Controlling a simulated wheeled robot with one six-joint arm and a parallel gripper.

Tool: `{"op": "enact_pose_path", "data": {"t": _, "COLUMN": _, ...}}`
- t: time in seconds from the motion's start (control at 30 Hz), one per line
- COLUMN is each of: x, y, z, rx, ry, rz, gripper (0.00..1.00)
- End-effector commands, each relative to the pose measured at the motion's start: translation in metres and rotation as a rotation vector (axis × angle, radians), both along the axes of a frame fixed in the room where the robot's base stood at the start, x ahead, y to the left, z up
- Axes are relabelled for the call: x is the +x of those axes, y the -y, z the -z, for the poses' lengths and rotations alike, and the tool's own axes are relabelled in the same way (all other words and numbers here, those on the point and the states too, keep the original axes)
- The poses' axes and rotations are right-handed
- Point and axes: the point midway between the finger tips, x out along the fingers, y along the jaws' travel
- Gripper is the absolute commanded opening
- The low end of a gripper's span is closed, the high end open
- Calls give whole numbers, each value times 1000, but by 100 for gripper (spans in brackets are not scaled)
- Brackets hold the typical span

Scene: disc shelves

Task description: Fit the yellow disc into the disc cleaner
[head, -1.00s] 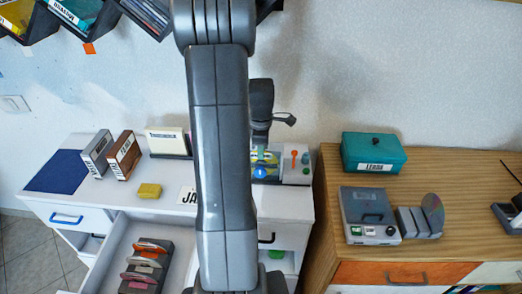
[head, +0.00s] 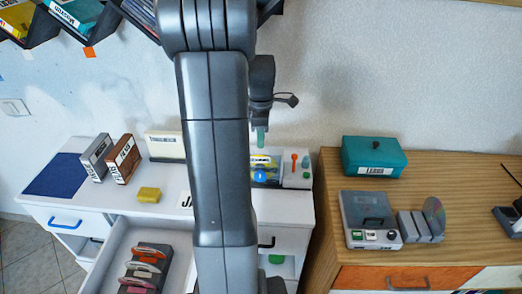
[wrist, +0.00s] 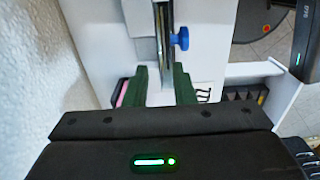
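The disc cleaner, a light box with a blue round knob, an orange-topped lever and a green button (head: 297,178), stands at the back right of the white desk. My arm hides its left part. A yellow piece with a pale label (head: 262,161), apparently the yellow disc, shows at the cleaner, behind the blue knob. My gripper (head: 260,138) has green fingers and is just above the cleaner. In the wrist view my gripper (wrist: 163,75) has its fingers apart with nothing held between them. The blue knob (wrist: 180,38) shows beyond them.
A yellow block (head: 149,194), upright cases (head: 123,157) and a blue mat (head: 61,172) are on the desk. An open drawer (head: 123,244) holds several discs. The wooden cabinet (head: 325,190) at right carries a teal box (head: 374,157) and a grey device (head: 369,219). The wall is close behind.

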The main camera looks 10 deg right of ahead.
Motion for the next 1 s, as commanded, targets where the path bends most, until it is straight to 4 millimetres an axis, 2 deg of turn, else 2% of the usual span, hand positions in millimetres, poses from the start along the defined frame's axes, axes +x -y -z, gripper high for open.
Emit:
{"op": "enact_pose_path", "data": {"t": 0.1, "x": 0, "y": 0, "z": -23, "rx": -1, "ry": 4, "rz": 0, "gripper": 23}}
{"op": "enact_pose_path", "data": {"t": 0.2, "x": 1, "y": 0, "z": -36, "rx": -1, "ry": 3, "rz": 0, "gripper": 23}}
{"op": "enact_pose_path", "data": {"t": 0.4, "x": 0, "y": 0, "z": -48, "rx": 0, "ry": 0, "rz": 0, "gripper": 23}}
{"op": "enact_pose_path", "data": {"t": 0.77, "x": 0, "y": 0, "z": -45, "rx": 1, "ry": -2, "rz": 0, "gripper": 23}}
{"op": "enact_pose_path", "data": {"t": 0.87, "x": -1, "y": 0, "z": -38, "rx": 1, "ry": -5, "rz": 0, "gripper": 23}}
{"op": "enact_pose_path", "data": {"t": 1.0, "x": -1, "y": 0, "z": -16, "rx": 1, "ry": -6, "rz": 0, "gripper": 23}}
